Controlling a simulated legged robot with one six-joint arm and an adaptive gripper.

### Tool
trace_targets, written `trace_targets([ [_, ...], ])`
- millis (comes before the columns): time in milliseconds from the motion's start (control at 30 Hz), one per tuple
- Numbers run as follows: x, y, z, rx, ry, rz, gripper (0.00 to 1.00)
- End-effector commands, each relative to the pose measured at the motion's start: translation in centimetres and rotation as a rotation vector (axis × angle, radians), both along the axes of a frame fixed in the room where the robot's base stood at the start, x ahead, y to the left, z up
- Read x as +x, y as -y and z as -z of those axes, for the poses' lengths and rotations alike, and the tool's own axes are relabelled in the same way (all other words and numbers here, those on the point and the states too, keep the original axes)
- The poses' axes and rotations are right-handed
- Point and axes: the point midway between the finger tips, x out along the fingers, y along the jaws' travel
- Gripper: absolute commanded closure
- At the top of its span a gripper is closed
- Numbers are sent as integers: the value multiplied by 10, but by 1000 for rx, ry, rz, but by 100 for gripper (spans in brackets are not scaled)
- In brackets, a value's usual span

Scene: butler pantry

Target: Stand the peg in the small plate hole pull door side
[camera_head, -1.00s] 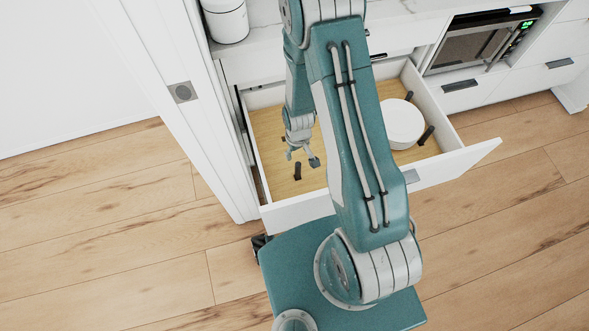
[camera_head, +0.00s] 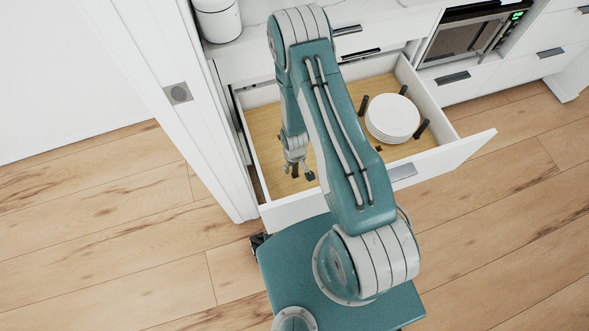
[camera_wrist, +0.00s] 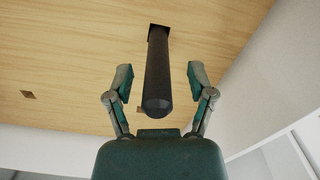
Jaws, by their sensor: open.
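My gripper (camera_head: 299,172) is open, low over the left front part of the open drawer. In the wrist view its two fingers (camera_wrist: 160,85) stand apart on either side of a dark round peg (camera_wrist: 158,75), with gaps on both sides. The peg's far end meets a dark square patch on the wooden drawer board (camera_wrist: 80,50); how deep it sits there I cannot tell. The peg also shows in the head view (camera_head: 295,170), partly hidden by the gripper. A dark square hole (camera_wrist: 28,95) shows in the board at left, and another mark (camera_wrist: 140,109) is partly hidden behind the peg.
A stack of white plates (camera_head: 392,119) stands in the drawer's right part, with dark pegs (camera_head: 362,105) around it. The drawer's front panel (camera_head: 440,168) is near me. A white door frame (camera_head: 178,120) is close on the left. A microwave (camera_head: 470,42) and canister (camera_head: 218,18) are behind.

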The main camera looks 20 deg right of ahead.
Motion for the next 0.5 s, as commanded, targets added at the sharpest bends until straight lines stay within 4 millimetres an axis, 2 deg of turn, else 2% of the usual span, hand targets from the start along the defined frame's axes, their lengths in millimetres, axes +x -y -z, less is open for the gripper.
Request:
trace_targets([
  [133,0,0,11,0,-1,1,30],
  [367,0,-1,12,0,0,0,30],
  [400,0,-1,12,0,0,0,48],
  [467,0,-1,12,0,0,0,74],
  [500,0,-1,12,0,0,0,92],
])
